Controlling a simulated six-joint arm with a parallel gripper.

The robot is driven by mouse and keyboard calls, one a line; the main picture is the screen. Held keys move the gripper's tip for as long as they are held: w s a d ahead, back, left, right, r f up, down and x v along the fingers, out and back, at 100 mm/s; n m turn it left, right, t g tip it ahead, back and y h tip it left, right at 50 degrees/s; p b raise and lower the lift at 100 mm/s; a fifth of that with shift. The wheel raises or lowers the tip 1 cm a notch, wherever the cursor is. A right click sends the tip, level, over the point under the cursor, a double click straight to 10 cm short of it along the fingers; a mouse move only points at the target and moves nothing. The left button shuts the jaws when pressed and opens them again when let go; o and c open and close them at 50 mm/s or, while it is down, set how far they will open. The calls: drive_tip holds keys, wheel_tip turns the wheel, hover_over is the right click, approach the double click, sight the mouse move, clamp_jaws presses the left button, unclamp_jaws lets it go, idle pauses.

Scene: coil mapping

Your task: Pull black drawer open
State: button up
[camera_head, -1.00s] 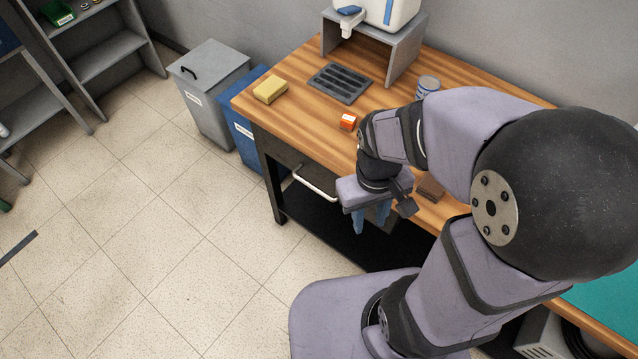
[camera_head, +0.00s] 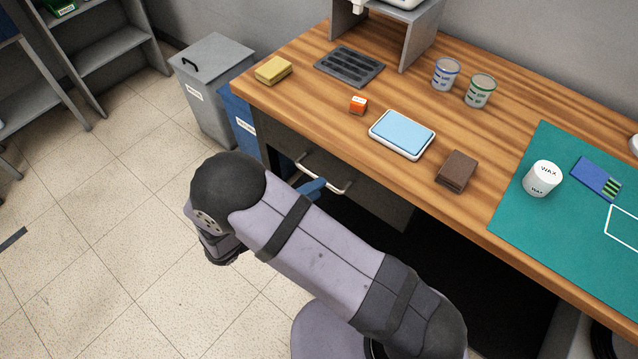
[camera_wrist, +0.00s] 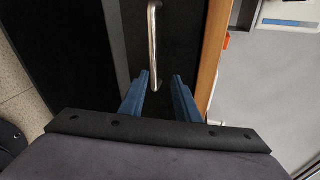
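The black drawer (camera_head: 375,199) is set under the front edge of the wooden workbench and looks shut. Its curved metal handle (camera_head: 338,188) is on the drawer front; it also shows in the wrist view as a bar (camera_wrist: 153,45). My gripper (camera_head: 316,187) has blue fingers close to the handle, partly hidden behind my arm in the head view. In the wrist view my gripper (camera_wrist: 162,78) is open, with a gap between the fingertips. The lower end of the handle lies in line with that gap. I cannot tell whether the fingers touch it.
On the workbench (camera_head: 440,160) are a yellow sponge (camera_head: 273,70), an orange box (camera_head: 358,104), a blue-topped tray (camera_head: 402,134), a brown block (camera_head: 457,170) and two cans. A grey bin (camera_head: 212,85) and a blue bin (camera_head: 238,120) stand left of the bench.

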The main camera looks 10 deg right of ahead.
drive_tip(key=shift+w+d+f+n+t+y+p, duration=0.1)
drive_tip(key=shift+w+d+f+n+t, duration=0.25)
drive_tip(key=shift+w, duration=0.6)
drive_tip(key=shift+w+d+f+n+t+y+p, duration=0.1)
drive_tip(key=shift+w+d+f+n+t+p, duration=0.1)
drive_tip(key=shift+w+d+f+n, duration=0.55)
drive_tip(key=shift+w+d+f+n+t+y+p, duration=0.1)
drive_tip(key=shift+w+f+n+t, duration=0.2)
drive_tip(key=shift+w, duration=0.85)
clamp_jaws()
